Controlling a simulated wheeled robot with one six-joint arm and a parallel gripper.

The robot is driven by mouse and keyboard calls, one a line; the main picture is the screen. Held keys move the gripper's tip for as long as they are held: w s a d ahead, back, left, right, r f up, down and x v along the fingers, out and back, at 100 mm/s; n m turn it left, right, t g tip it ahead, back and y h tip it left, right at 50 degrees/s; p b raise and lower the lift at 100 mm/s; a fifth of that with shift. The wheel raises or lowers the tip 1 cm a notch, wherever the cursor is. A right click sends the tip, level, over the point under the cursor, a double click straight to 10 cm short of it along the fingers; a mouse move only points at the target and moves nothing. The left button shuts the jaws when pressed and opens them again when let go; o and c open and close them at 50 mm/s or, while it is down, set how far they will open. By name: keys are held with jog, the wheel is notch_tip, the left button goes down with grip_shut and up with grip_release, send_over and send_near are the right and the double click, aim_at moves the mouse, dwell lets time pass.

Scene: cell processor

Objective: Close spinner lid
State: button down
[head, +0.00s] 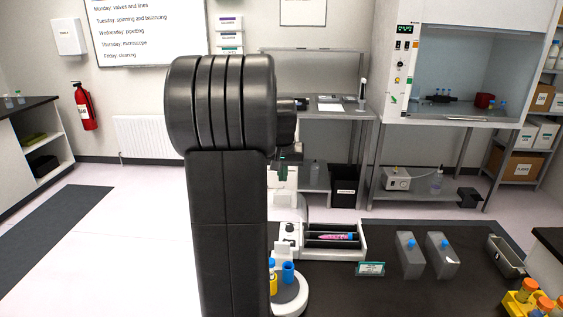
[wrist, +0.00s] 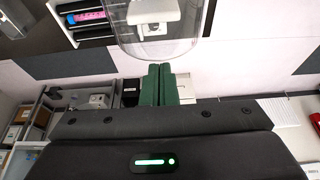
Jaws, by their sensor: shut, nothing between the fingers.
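Whether the lid is open cannot be told from the head view. My gripper (wrist: 158,68) has its green fingers together and empty, close to the cover's rim; contact cannot be made out. My gripper also shows small in the head view (head: 283,163).
A tray (head: 363,246) with a pink item adjoins the device.

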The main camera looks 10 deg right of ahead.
aim_at(283, 188)
jog(key=shift+x, duration=1.1)
jog(key=shift+s+f+p, duration=0.1)
jog(key=shift+f+p, duration=0.2)
jog(key=shift+p, duration=0.05)
jog(key=s, duration=0.1)
jog(key=s+a, duration=0.1)
jog(key=s, duration=0.1)
jog(key=shift+r+p, duration=0.1)
jog(key=shift+p, duration=0.2)
jog(key=shift+s, duration=0.2)
jog(key=shift+s+d+f+b, duration=0.1)
jog(key=shift+f+b, duration=0.15)
jog(key=shift+b, duration=0.05)
